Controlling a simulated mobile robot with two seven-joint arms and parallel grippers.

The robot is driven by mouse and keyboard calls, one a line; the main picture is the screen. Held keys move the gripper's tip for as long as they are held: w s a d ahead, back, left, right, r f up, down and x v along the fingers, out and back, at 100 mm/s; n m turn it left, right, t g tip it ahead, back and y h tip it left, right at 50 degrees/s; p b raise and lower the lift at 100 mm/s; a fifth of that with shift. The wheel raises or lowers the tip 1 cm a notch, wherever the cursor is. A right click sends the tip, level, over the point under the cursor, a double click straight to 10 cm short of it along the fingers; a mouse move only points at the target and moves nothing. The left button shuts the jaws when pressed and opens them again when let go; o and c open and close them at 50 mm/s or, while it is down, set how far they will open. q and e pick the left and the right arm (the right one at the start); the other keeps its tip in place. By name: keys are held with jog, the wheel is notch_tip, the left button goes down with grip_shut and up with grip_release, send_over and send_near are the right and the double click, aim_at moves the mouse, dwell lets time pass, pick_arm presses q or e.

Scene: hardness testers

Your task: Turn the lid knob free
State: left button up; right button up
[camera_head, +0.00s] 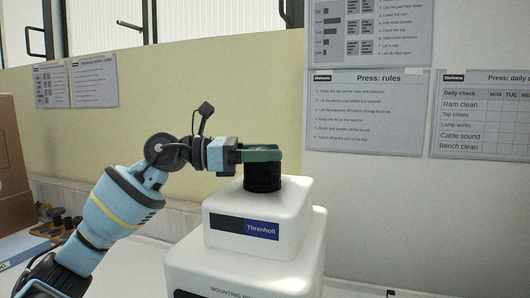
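The black round lid knob (263,179) stands on top of the white press (262,257), which carries a dark "Threnholt" label. My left gripper (262,153) comes in level from the left, with its green fingers at the top of the knob. The fingers cover the knob's upper part. The gap between them is seen nearly edge-on, so I cannot tell whether they grip the knob or stand open around it. My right gripper is not in view.
A cardboard box (12,165) stands at the left edge, with small dark parts (58,222) on the bench near it. Printed sheets, including "Press: rules" (367,112), hang on the wall behind. The air right of the press is clear.

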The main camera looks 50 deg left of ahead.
pick_arm(q)
jog(key=c, duration=0.3)
jog(key=shift+f, duration=0.1)
jog(key=n+t+y+b, duration=0.1)
jog(key=b, duration=0.1)
jog(key=n+y+b, duration=0.1)
jog(key=y, duration=0.1)
jog(key=shift+w+a+f+t+b, duration=0.1)
jog(key=shift+f+t+b, duration=0.15)
jog(key=shift+t+b, duration=0.15)
jog(key=shift+r+n+t+y+b, duration=0.25)
jog(key=shift+n+t+y+b, duration=0.15)
jog(key=shift+n+y+b, duration=0.3)
jog(key=shift+r, duration=0.1)
jog(key=o, duration=0.9)
jog(key=shift+c, duration=0.2)
jog(key=shift+o, duration=0.6)
